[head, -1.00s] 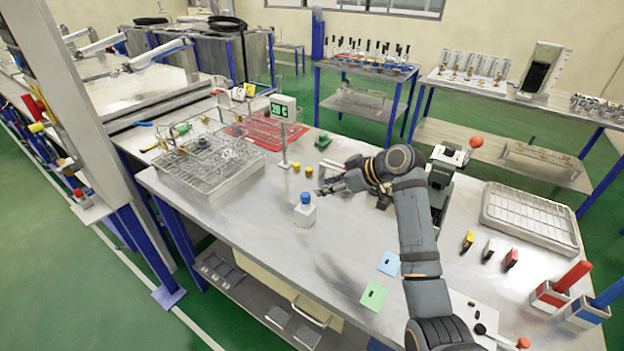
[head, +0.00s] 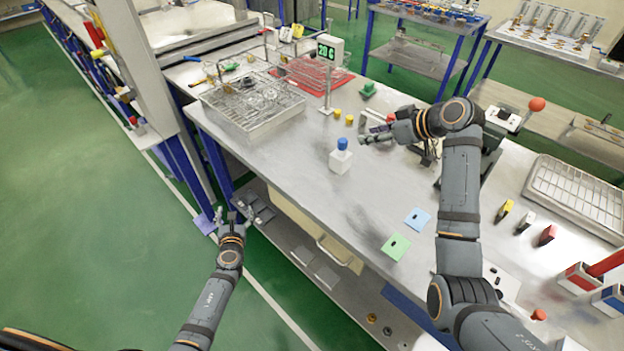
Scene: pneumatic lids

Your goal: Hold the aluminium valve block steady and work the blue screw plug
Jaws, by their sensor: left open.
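The pale valve block (head: 340,162) stands upright on the steel workbench, near its front edge. The blue screw plug (head: 342,143) sits on top of it. My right gripper (head: 364,138) is just to the right of the block at about plug height in the picture, with a small gap between them. Its fingers point left, and I cannot tell whether they are apart. My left gripper (head: 234,212) is open and empty, in front of the bench and well to the lower left of the block. Nothing hides the block.
A wire basket tray (head: 250,122) stands at the left of the bench, with a red mat (head: 312,76) behind. A display post (head: 328,80) and yellow caps (head: 343,117) stand behind the block. Blue (head: 418,219) and green (head: 395,246) cards lie in front. Bench around the block is clear.

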